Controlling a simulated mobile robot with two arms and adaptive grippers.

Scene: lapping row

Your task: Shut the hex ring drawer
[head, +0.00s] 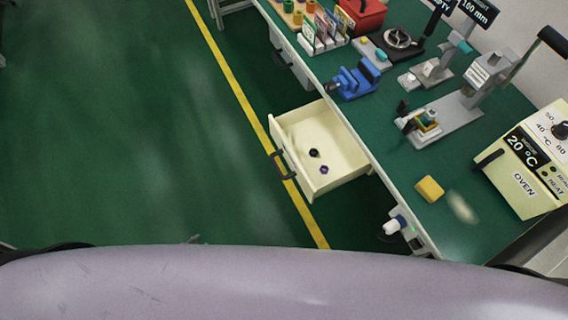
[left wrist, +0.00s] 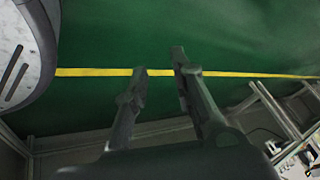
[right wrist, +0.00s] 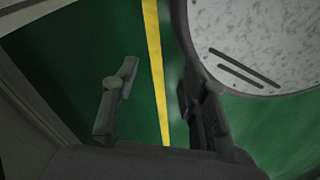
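The hex ring drawer (head: 341,148) is cream-coloured and stands pulled out from under the green workbench in the head view. Its dark handle (head: 282,165) is on the front panel, facing left over the floor. Two small dark rings (head: 314,153) lie inside it. My left gripper (left wrist: 160,65) is open and empty over the green floor in the left wrist view. My right gripper (right wrist: 158,75) is open and empty in the right wrist view. Neither gripper can be made out clearly in the head view, and neither wrist view shows the drawer.
The workbench (head: 395,165) carries a blue vise (head: 354,80), a grey press (head: 450,110), a yellow block (head: 429,189) and an oven (head: 530,160). Another drawer front (head: 290,58) sits further along. The green floor (head: 130,130) with its yellow line is clear left of the drawer.

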